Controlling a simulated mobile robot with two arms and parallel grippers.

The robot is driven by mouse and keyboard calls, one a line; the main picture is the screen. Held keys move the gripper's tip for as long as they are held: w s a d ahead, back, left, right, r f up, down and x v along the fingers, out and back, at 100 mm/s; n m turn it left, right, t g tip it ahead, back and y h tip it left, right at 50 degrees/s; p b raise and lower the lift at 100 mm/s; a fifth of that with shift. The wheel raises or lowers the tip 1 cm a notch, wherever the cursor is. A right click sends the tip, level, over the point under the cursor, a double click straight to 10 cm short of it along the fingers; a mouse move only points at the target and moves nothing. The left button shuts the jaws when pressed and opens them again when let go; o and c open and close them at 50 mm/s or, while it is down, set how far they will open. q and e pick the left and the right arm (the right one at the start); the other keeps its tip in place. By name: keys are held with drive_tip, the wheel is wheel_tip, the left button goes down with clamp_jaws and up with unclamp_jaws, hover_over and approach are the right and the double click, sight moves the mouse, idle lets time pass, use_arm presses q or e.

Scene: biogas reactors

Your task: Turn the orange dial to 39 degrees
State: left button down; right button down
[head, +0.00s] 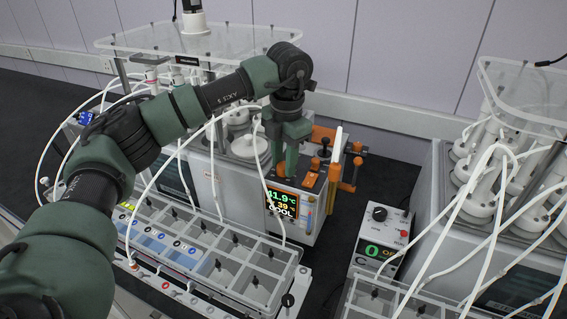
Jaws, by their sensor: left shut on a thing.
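My left gripper (285,165) reaches down from above onto the heater-cooler unit (296,212) behind the tray of compartments. Its fingers are shut at the unit's top, just above the display, where the orange dial sits. The fingers hide the dial almost entirely. The display (281,203) on the unit's front reads about 41.9 °C in green, 39 in yellow below it, and COOL. My right gripper is not in view.
Orange fittings and a black knob (314,164) stand just right of the fingers. A small white control box (381,236) with a black knob stands further right. A compartment tray (262,268) lies in front. White tubes loop around both reactor stations.

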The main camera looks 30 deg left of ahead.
use_arm(q)
drive_tip(key=c, duration=1)
unclamp_jaws()
drive_tip(key=shift+w, duration=0.1)
drive_tip(key=shift+c, duration=0.2)
drive_tip(key=r, duration=0.2)
drive_tip(key=r+b, duration=0.1)
drive_tip(key=r, duration=0.1)
drive_tip(key=r+b, duration=0.1)
drive_tip(key=r, duration=0.1)
drive_tip(key=shift+d+r, duration=0.25)
drive_tip(key=shift+r, duration=0.6)
